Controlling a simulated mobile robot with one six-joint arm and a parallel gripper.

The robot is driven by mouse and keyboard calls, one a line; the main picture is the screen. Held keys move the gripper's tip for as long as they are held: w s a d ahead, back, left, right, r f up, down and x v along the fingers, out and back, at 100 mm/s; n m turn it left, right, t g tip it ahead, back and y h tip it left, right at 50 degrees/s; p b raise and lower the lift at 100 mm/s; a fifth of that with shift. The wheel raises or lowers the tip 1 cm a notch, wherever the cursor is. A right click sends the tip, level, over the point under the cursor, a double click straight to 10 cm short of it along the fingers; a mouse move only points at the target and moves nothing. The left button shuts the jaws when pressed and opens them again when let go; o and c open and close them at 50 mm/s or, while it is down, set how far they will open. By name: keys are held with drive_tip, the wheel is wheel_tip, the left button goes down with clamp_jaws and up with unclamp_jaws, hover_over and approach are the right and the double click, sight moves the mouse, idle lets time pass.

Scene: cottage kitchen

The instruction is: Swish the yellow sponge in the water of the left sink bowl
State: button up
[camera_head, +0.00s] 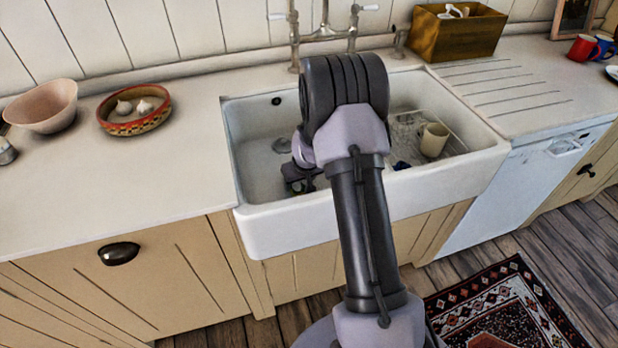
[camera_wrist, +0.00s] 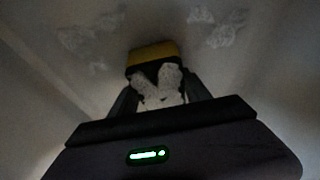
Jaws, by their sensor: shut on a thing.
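The yellow sponge (camera_wrist: 152,52) shows at the fingertips in the wrist view, in dim light. My gripper (camera_wrist: 158,82) is shut on it; pale speckled pads show between the dark fingers. In the head view my gripper (camera_head: 301,184) is low inside the left sink bowl (camera_head: 255,160), near the front wall and partly hidden by my arm. The sponge is hidden there. A round drain (camera_head: 282,145) shows in the bowl floor. Whitish foam-like patches (camera_wrist: 215,27) lie around the sponge in the wrist view. I cannot tell the water level.
My arm crosses the white sink's front rim (camera_head: 290,216) and hides the middle. The right bowl holds a wire rack (camera_head: 405,130) and a cream mug (camera_head: 433,139). The tap (camera_head: 324,30) stands behind. A bowl of garlic (camera_head: 134,110) sits on the left counter.

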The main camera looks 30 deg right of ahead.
sight(283, 190)
drive_tip(key=a+p, duration=0.1)
drive_tip(key=a, duration=0.1)
drive_tip(key=w+a+p, duration=0.1)
drive_tip(key=a, duration=0.1)
drive_tip(key=shift+w+a+r, duration=0.1)
drive_tip(key=shift+a, duration=0.05)
drive_tip(key=b, duration=0.1)
drive_tip(key=d, duration=0.1)
drive_tip(key=d+b, duration=0.1)
drive_tip(key=shift+s+f+b, duration=0.25)
drive_tip(key=shift+f+b, duration=0.05)
drive_tip(key=shift+f, duration=0.1)
drive_tip(key=d, duration=0.2)
drive_tip(key=s+d+r, duration=0.1)
drive_tip(key=shift+r, duration=0.1)
wheel_tip(283, 190, up, 21)
drive_tip(key=p, duration=1.4)
drive_tip(key=shift+a+f, duration=0.1)
drive_tip(key=shift+f, duration=0.1)
